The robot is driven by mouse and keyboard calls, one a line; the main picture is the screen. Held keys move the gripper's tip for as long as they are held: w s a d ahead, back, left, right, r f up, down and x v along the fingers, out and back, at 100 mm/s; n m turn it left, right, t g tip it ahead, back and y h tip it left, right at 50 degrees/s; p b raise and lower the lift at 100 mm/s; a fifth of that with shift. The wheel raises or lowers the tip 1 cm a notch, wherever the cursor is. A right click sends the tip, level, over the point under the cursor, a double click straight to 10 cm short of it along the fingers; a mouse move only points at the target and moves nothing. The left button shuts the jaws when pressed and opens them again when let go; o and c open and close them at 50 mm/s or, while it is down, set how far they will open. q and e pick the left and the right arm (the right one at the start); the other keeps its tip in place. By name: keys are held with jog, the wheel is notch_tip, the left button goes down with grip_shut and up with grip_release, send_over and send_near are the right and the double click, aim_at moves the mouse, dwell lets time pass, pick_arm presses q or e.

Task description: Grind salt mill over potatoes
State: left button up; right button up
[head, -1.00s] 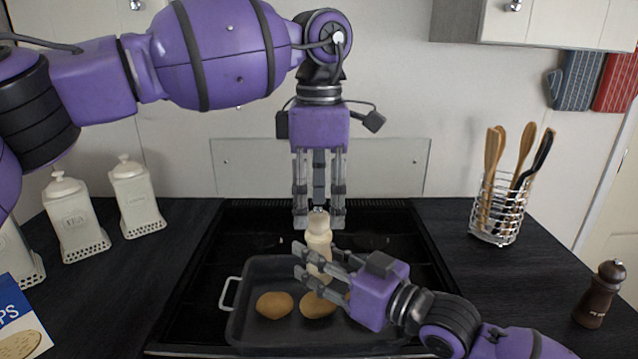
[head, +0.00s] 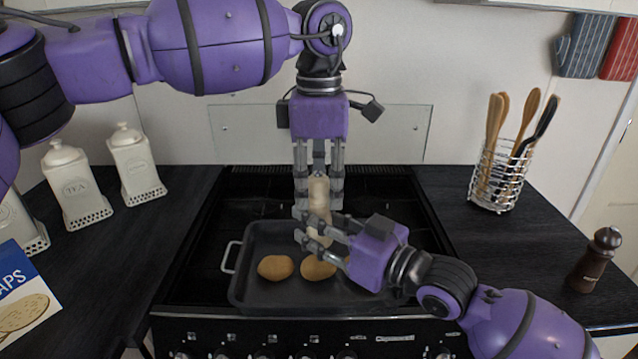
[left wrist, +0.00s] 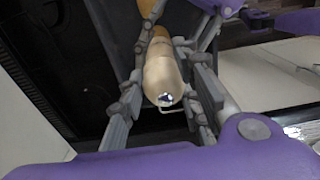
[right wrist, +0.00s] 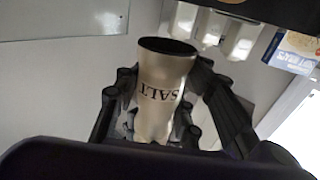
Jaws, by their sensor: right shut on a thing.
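The cream salt mill (head: 318,191) stands roughly upright above the dark roasting tin (head: 236,291); the right wrist view shows its body (right wrist: 160,92) with SALT lettering and dark base. My right gripper (head: 309,231) is shut on its lower body. My left gripper (head: 318,209) points down from above, its open fingers on either side of the mill's head. In the left wrist view the mill's head (left wrist: 163,79) lies between the fingers; contact cannot be told. Potatoes (head: 275,267) (head: 318,268) lie in the tin; another is partly hidden by my right gripper.
The tin sits on the black stove (head: 205,270). On the right counter are a wire utensil holder (head: 497,178) and a dark pepper mill (head: 594,262). White canisters (head: 135,163) and a blue packet (head: 22,300) stand at left.

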pick_arm(q)
jog(key=c, duration=0.3)
jog(key=n, duration=0.6)
jog(key=shift+c, duration=0.2)
jog(key=n, duration=0.4)
jog(key=shift+w+n, duration=0.1)
jog(key=shift+n, duration=1.3)
jog(key=o, duration=1.1)
jog(key=shift+c, duration=0.2)
